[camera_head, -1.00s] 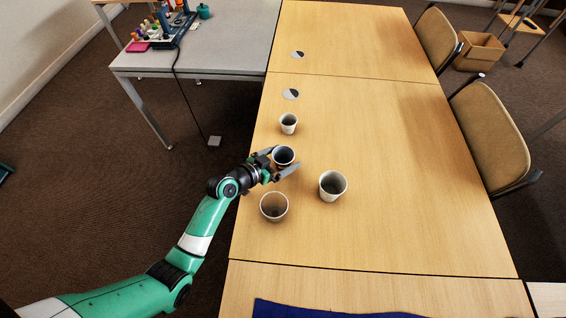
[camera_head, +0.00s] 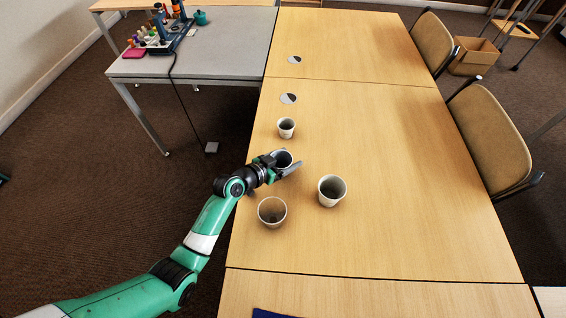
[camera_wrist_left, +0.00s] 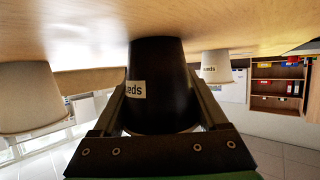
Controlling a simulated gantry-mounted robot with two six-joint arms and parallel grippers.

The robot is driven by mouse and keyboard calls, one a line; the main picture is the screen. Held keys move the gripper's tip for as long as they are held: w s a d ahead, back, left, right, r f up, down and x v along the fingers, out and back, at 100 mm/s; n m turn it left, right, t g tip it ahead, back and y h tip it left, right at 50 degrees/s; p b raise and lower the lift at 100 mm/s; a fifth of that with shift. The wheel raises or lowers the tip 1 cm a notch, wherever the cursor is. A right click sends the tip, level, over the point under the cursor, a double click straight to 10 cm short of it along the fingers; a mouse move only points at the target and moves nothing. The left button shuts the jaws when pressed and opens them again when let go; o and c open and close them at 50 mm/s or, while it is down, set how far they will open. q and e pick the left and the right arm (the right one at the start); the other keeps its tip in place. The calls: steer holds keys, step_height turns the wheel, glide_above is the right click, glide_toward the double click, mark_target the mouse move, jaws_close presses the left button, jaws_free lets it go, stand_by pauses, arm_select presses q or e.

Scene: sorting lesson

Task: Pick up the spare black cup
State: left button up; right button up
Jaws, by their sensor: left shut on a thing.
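The black cup (camera_wrist_left: 160,85) fills the middle of the left wrist view, a picture that is upside down. A white label on it shows part of a word, apparently from "spare". In the head view the cup (camera_head: 282,158) is upright near the table's left edge, partly covered by the gripper. My left gripper (camera_head: 284,164) is shut on it, with a finger on each side of its body. The cup's base is at or very near the tabletop; I cannot tell whether it is lifted. My right gripper is not in view.
Pale cups stand close by: one nearer (camera_head: 272,212), one to the right (camera_head: 332,191), one beyond (camera_head: 286,128). The wooden table (camera_head: 410,190) is clear on the right.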

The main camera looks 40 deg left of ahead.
arm_select(q)
steer(key=shift+r, duration=0.35)
steer(key=r+p, duration=0.2)
steer(key=r, duration=0.1)
steer(key=r+p, duration=0.1)
steer(key=shift+s+d+r+p, duration=0.15)
steer(key=shift+s+d+p, duration=0.1)
steer(key=shift+s+p, duration=0.15)
steer(key=s+r+p, duration=0.1)
steer(key=s+d+r+p, duration=0.1)
steer(key=r, duration=0.1)
steer(key=s+d+r+p, duration=0.1)
steer(key=r+p, duration=0.1)
steer(key=shift+s, duration=0.2)
steer(key=s+d+r+p, duration=0.1)
steer(key=s, duration=0.1)
steer(key=s+d+r+p, duration=0.1)
steer(key=s+d, duration=0.1)
steer(key=s, duration=0.1)
steer(key=s+d+r+p, duration=0.1)
steer(key=s, duration=0.2)
steer(key=shift+d, duration=0.35)
steer(key=shift+w, duration=0.1)
